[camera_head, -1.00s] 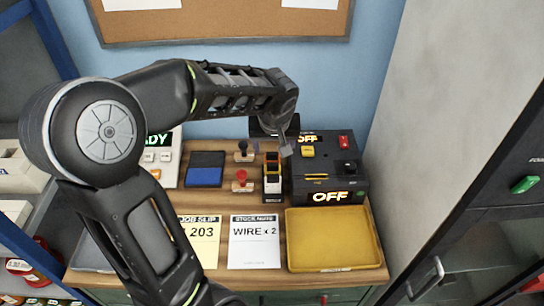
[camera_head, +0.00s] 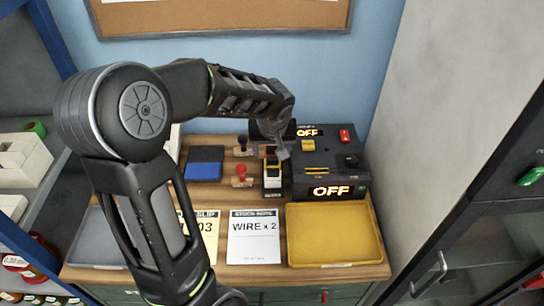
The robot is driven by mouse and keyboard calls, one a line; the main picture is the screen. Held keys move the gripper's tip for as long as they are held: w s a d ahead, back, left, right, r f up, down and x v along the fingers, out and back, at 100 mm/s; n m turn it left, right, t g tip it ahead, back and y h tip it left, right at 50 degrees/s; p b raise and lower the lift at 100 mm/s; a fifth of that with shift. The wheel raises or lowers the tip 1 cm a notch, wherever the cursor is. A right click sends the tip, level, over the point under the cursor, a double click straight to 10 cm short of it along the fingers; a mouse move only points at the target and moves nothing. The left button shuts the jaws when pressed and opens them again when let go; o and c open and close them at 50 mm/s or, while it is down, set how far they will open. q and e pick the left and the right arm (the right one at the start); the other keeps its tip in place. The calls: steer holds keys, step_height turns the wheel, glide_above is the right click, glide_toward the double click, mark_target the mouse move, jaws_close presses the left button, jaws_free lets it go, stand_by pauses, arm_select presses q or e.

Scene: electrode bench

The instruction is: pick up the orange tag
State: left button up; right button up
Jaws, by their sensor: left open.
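A narrow black holder (camera_head: 272,194) stands on the wooden bench between the red-handled stamp and the black device. It carries a white tag in front with yellow behind it. An orange edge shows at its back, most of it hidden by my gripper, so I cannot make out the orange tag clearly. My left gripper (camera_head: 283,153) is over the back of the holder, slightly to its right, pointing down. It is open, and nothing is seen between its fingers. I cannot tell whether it touches the holder. My right gripper is not in view.
The black device with lit OFF displays (camera_head: 337,172) stands close right of the holder. A red-handled stamp (camera_head: 241,180) and a blue-black pad (camera_head: 204,165) are to the left. A yellow tray (camera_head: 334,264) and a WIRE x 2 note (camera_head: 254,252) lie in front.

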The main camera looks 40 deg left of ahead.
arm_select(q)
steer(key=shift+x, duration=0.8)
steer(key=c, duration=1.4)
